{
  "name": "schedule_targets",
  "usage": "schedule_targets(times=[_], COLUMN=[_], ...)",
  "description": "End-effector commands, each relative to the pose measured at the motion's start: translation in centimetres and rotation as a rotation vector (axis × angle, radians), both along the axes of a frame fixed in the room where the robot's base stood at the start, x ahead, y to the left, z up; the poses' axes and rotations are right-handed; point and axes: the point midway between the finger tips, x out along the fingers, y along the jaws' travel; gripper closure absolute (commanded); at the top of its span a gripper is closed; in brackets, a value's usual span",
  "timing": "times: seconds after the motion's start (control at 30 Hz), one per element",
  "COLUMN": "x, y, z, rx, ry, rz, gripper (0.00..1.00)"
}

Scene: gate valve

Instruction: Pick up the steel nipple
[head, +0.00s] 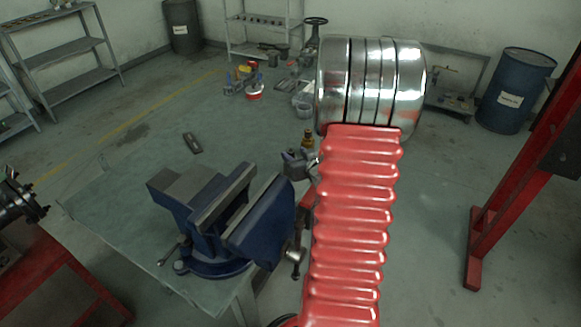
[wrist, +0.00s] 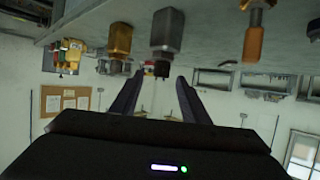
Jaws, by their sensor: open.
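The wrist view is upside down, with the bench top along its upper edge. A grey steel fitting (wrist: 166,32), which looks like the steel nipple, stands upright on the bench with its narrow dark end away from the bench top. My gripper (wrist: 155,82) is open and empty. Its two dark fingers point toward the fittings, and the nipple's dark end shows between and just past the fingertips in the picture. I cannot tell the gap in depth. In the head view my red arm hides this area, and I cannot make out the nipple there.
A brass fitting (wrist: 120,40) stands close beside the nipple, and an orange-handled tool (wrist: 253,38) is farther right. In the head view a blue vise (head: 215,215) stands on the bench (head: 120,200) left of my arm. Tools and small parts lie at the bench's far end.

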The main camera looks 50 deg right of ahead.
Motion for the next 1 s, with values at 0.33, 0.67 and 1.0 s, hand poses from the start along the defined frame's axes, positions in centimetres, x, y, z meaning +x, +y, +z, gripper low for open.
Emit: schedule_targets(times=[0.33,0.67,1.0], x=[3.4,3.9,3.9], y=[-1.3,-1.4,-1.4], z=[-1.6,-1.8,-1.8], rx=[0.001,0.000,0.000], ry=[0.001,0.000,0.000], rz=[0.001,0.001,0.001], gripper=[0.58,0.58,0.61])
